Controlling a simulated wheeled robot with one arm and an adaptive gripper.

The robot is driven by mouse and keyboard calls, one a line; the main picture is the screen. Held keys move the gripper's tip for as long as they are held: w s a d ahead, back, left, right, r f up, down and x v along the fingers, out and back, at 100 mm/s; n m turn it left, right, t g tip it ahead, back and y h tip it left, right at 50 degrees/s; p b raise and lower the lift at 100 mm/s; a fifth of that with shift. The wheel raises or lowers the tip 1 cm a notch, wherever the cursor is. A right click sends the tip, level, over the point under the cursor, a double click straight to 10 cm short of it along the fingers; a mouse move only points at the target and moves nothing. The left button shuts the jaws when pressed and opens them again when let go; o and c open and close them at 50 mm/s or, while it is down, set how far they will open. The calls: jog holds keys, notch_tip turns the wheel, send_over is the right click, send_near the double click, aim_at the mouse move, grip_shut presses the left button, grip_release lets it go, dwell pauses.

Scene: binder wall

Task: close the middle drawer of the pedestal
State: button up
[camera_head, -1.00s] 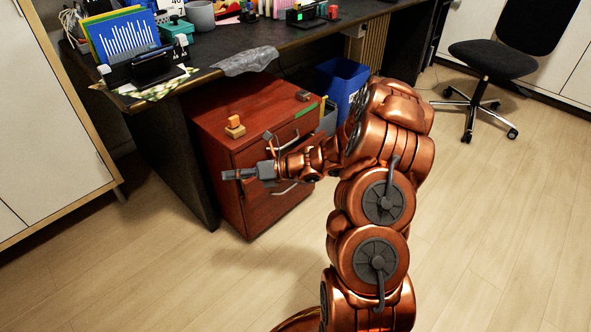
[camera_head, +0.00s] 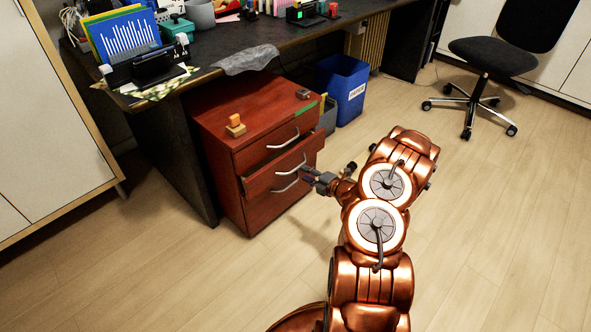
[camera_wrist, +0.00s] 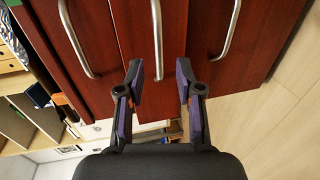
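The red-brown pedestal (camera_head: 215,120) stands under the desk and has three drawers with curved metal handles. Its middle drawer (camera_head: 262,181) sticks out a little, with a dark gap along its top edge; the top and bottom drawers look shut. My gripper (camera_head: 308,173) is in front of the middle drawer's right part. In the wrist view my gripper (camera_wrist: 160,75) is open, its two fingers apart. The middle handle (camera_wrist: 157,40) shows between the fingertips, and nothing is visibly gripped. I cannot tell whether a finger touches the drawer front.
An orange block on a small wooden base (camera_head: 235,124) and a small dark item (camera_head: 303,94) sit on the pedestal top. A blue bin (camera_head: 343,85) stands to its right, a black office chair (camera_head: 492,58) farther right. The floor (camera_head: 480,230) around is clear.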

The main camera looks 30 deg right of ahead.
aim_at(296, 168)
jog(key=shift+b+x, duration=0.55)
jog(key=shift+x, duration=2.55)
jog(key=shift+c, duration=0.4)
grip_shut()
